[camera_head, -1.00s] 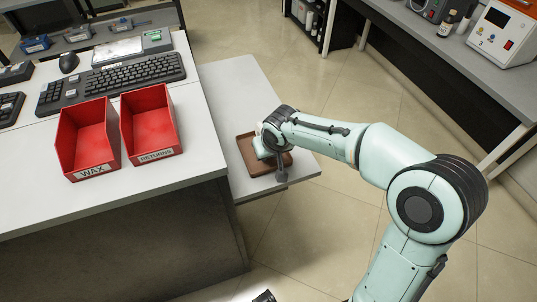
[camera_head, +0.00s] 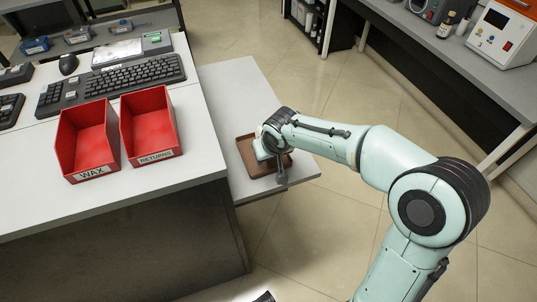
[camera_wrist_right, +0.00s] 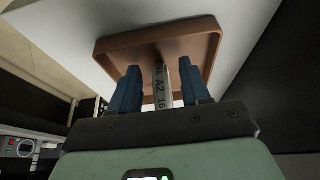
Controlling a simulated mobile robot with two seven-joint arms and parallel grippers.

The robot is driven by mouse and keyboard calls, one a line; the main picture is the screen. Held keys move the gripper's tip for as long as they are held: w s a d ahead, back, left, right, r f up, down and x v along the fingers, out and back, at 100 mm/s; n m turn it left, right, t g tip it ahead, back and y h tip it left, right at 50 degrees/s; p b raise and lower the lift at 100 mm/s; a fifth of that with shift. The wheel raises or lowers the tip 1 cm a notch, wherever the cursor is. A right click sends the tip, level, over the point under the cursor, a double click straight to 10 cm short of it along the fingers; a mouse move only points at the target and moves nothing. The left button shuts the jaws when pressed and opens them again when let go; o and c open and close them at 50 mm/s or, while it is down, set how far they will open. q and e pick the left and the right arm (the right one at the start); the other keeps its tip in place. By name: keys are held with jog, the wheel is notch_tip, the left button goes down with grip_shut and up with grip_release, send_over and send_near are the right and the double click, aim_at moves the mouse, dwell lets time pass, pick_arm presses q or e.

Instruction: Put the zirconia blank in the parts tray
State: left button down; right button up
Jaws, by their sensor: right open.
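The parts tray is a brown, shallow tray with a raised rim (camera_head: 244,153), on the pale side shelf in the head view. It also shows in the right wrist view (camera_wrist_right: 112,45). The zirconia blank (camera_wrist_right: 161,85) is a thin pale piece seen edge-on in the right wrist view, with "A2 16" on its edge. It stands between the two blue fingers of my right gripper (camera_wrist_right: 161,90), which is open, with a gap on both sides of the blank. The gripper is over the tray. The blank's far end lies against the tray in the view; its contact there is hard to tell.
Red bins marked WAX (camera_head: 88,140) and RETURNS (camera_head: 152,126) stand on the desk left of the shelf. A keyboard (camera_head: 112,80) lies behind them. The shelf (camera_head: 235,85) is bare behind the tray. Another bench (camera_head: 440,50) with devices is at the right.

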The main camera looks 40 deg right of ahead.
jog(key=p+v, duration=0.1)
jog(key=v, duration=1)
jog(key=shift+r, duration=0.2)
